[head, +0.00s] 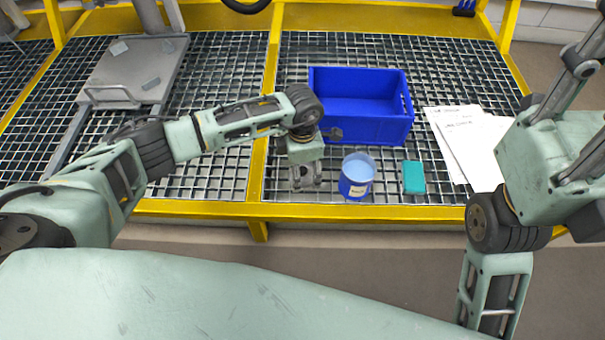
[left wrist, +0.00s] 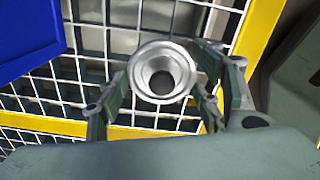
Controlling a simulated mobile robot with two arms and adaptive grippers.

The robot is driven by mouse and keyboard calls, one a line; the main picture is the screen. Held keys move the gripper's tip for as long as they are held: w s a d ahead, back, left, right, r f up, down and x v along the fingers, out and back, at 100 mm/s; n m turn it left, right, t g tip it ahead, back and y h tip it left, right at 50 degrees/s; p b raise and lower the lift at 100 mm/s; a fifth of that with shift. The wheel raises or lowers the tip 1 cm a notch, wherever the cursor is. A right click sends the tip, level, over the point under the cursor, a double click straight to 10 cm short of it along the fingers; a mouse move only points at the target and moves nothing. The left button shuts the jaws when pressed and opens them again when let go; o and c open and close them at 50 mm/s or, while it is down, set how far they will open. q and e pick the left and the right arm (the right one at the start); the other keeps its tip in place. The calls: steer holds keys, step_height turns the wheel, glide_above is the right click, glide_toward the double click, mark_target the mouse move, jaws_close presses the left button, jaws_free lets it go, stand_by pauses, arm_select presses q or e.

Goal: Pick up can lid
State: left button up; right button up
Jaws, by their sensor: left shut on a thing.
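My left gripper (head: 306,182) points down over the grating, just left of the blue can (head: 357,179). In the left wrist view the gripper (left wrist: 162,92) has its fingers on both sides of a round silver piece (left wrist: 163,50) and is shut on it. This piece has a stepped rim and a dark round middle, and I take it for the can lid. The can stands upright with a pale blue round top; I cannot tell whether that is its inside. My right gripper is out of view; only its arm shows at the right.
A blue crate (head: 360,130) stands behind the can. A teal block (head: 414,177) lies right of the can, and white papers (head: 455,140) lie farther right. A yellow frame edge (head: 400,212) runs along the front. A grey metal plate (head: 135,68) lies at the back left.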

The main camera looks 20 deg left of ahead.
arm_select(q)
steer(key=shift+c, duration=1.1)
steer(key=shift+r, duration=0.1)
